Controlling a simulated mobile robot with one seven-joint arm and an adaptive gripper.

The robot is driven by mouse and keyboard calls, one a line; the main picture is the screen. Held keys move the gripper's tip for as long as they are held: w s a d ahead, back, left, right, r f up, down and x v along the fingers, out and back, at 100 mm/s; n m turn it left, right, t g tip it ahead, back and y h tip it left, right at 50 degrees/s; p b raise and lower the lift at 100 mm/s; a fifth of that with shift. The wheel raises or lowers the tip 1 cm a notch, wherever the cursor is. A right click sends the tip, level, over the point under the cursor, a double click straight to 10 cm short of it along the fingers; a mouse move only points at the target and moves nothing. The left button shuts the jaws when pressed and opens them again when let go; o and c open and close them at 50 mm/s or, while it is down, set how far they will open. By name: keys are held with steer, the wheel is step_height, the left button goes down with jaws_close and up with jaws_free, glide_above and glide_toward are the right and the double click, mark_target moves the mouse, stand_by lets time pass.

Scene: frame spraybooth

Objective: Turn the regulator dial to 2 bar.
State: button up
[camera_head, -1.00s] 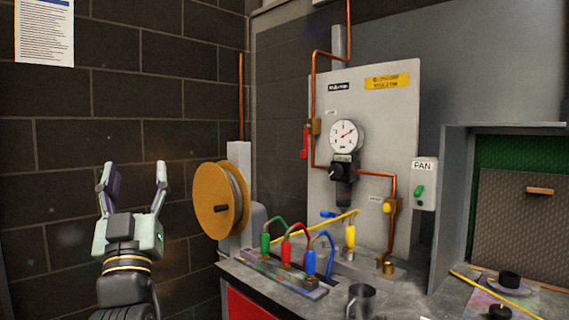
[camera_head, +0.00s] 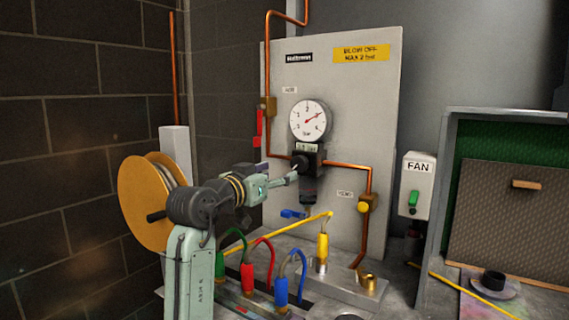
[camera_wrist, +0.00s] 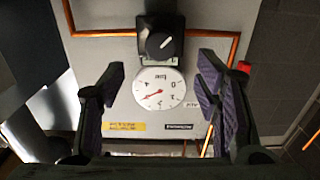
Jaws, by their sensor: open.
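The regulator dial (camera_head: 300,161) is a black knob on the regulator below the round white gauge (camera_head: 310,120). In the wrist view the dial (camera_wrist: 160,43) shows upside down at top centre, with a pale pointer line slanting up right. The gauge's red needle points up right in the head view, past the 2 at its top. My gripper (camera_head: 290,180) is stretched toward the dial, slightly below and left of it. In the wrist view my gripper (camera_wrist: 160,68) has its fingers spread to either side, with nothing between the pads; contact with the dial is not visible.
Copper pipes (camera_head: 340,165) run beside the regulator on the grey panel (camera_head: 375,100). A red lever (camera_head: 259,128) and blue lever (camera_head: 293,213) are near. Several coloured hoses stand below my arm. A yellow hose reel (camera_head: 150,200) is left.

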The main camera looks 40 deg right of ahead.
mark_target(297, 166)
steer(key=p+x, duration=0.2)
steer(key=x, duration=0.6)
steer(key=shift+d+r+p, duration=0.1)
steer(key=shift+d+p, duration=0.1)
steer(key=shift+p, duration=0.2)
steer(key=shift+w+d, duration=0.25)
steer(key=shift+d, duration=0.05)
steer(key=shift+c, duration=0.3)
steer(key=c, duration=1.1)
